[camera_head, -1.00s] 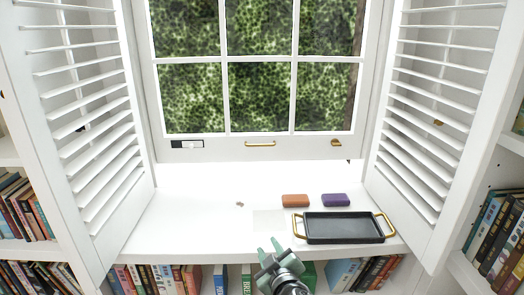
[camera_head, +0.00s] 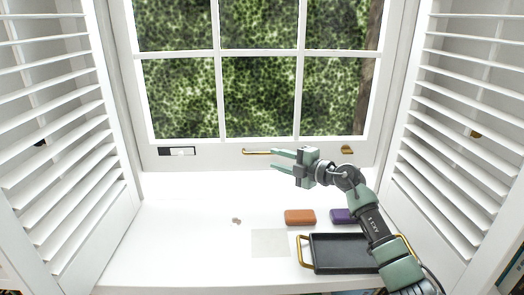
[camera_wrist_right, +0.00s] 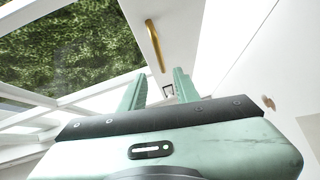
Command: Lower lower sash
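The lower sash (camera_head: 215,158) is a white framed window with several panes, raised above the sill with a bright gap under it. A brass handle (camera_head: 257,152) is on its bottom rail, and a brass latch (camera_head: 347,150) is to the right. My right gripper (camera_head: 273,159) is in front of the bottom rail, its green fingers apart and pointing left, close to the handle's right part. In the right wrist view the handle (camera_wrist_right: 154,46) lies beyond the open fingertips (camera_wrist_right: 160,78), with nothing between them. My left gripper is not in view.
On the white sill (camera_head: 180,235) are an orange block (camera_head: 300,217), a purple block (camera_head: 342,215) partly behind my arm, a black tray (camera_head: 338,251) with brass handles, and a pale square (camera_head: 269,243). Louvered shutters (camera_head: 60,150) stand at both sides. The sill's left part is mostly clear.

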